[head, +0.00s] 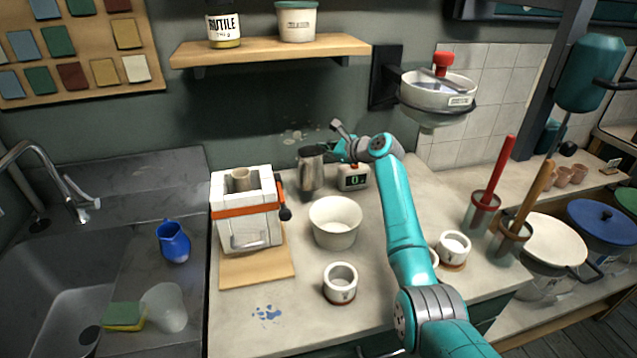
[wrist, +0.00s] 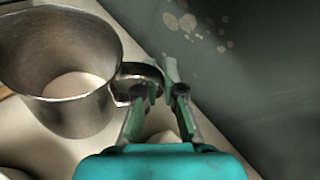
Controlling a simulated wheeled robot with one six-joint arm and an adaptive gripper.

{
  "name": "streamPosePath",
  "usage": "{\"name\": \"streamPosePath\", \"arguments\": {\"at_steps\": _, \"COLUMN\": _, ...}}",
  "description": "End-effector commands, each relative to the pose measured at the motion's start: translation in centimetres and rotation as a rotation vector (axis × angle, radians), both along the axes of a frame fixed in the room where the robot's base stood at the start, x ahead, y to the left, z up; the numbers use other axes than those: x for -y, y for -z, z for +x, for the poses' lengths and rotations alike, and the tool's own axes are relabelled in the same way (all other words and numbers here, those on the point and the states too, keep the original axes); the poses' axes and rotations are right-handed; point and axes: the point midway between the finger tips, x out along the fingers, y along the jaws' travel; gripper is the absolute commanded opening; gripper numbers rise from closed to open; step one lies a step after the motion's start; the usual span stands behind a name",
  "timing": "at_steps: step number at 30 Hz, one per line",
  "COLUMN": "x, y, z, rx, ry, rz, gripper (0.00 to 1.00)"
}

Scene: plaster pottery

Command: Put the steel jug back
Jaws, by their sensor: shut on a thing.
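The steel jug (head: 311,170) stands upright towards the back of the counter, near the wall, in the head view. In the wrist view the jug (wrist: 62,60) shows its open mouth and a pale inside bottom, with its handle on the right. My gripper (wrist: 166,85) is shut on the jug's handle. In the head view my gripper (head: 336,150) reaches the jug from the right, and its fingers are small there. I cannot tell whether the jug's base touches the counter.
A small digital scale or timer (head: 354,177) sits close to the right of the jug. A white bucket (head: 335,222) stands in front, and a white plaster mould with an orange strap (head: 246,215) stands left. A shelf (head: 270,50) hangs above.

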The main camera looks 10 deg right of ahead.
Motion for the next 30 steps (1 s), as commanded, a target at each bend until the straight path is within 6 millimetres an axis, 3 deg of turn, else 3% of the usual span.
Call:
{"name": "streamPosePath", "arguments": {"at_steps": 3, "x": 0.0, "y": 2.0, "z": 0.0, "rx": -0.002, "ry": 0.001, "rz": 0.001, "gripper": 0.0}}
{"name": "streamPosePath", "arguments": {"at_steps": 13, "x": 0.1, "y": 4.5, "z": 0.0, "rx": -0.001, "ry": 0.002, "rz": 0.001, "gripper": 0.0}}
{"name": "streamPosePath", "arguments": {"at_steps": 19, "x": 0.1, "y": 7.0, "z": 0.0, "rx": -0.002, "ry": 0.002, "rz": 0.002, "gripper": 0.0}}
{"name": "streamPosePath", "arguments": {"at_steps": 30, "x": 0.1, "y": 7.5, "z": 0.0, "rx": 0.001, "ry": 0.003, "rz": 0.001, "gripper": 0.0}}
